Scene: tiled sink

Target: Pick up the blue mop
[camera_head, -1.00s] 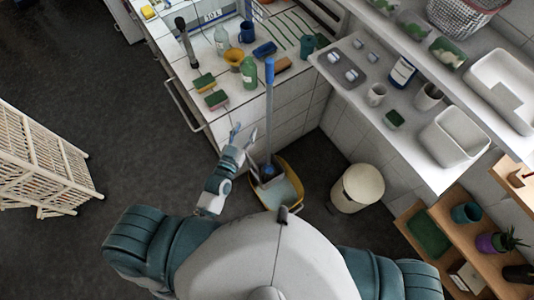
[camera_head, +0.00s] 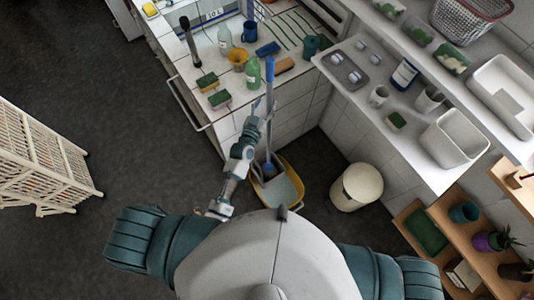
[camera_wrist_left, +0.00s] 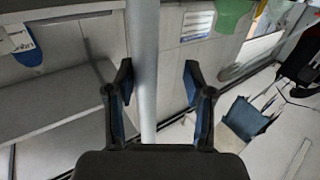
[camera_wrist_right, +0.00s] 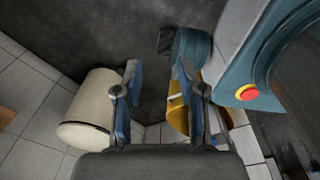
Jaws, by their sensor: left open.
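The mop stands upright, with a blue grip (camera_head: 269,70) at the top of its pale pole and its lower end in the yellow bucket (camera_head: 292,172). In the left wrist view the pole (camera_wrist_left: 148,60) runs between the fingers of my left gripper (camera_wrist_left: 160,90), nearer the left finger. There is a gap to the right finger, and the jaws are open. In the head view my left gripper (camera_head: 262,108) is at the pole below the blue grip. My right gripper (camera_wrist_right: 158,85) is open and empty; the yellow bucket (camera_wrist_right: 178,112) shows beyond its fingers.
A cream bin (camera_head: 356,187) stands right of the bucket. A white shelf unit (camera_head: 400,130) juts out at right. A wicker rack (camera_head: 40,160) stands left; floor between is clear.

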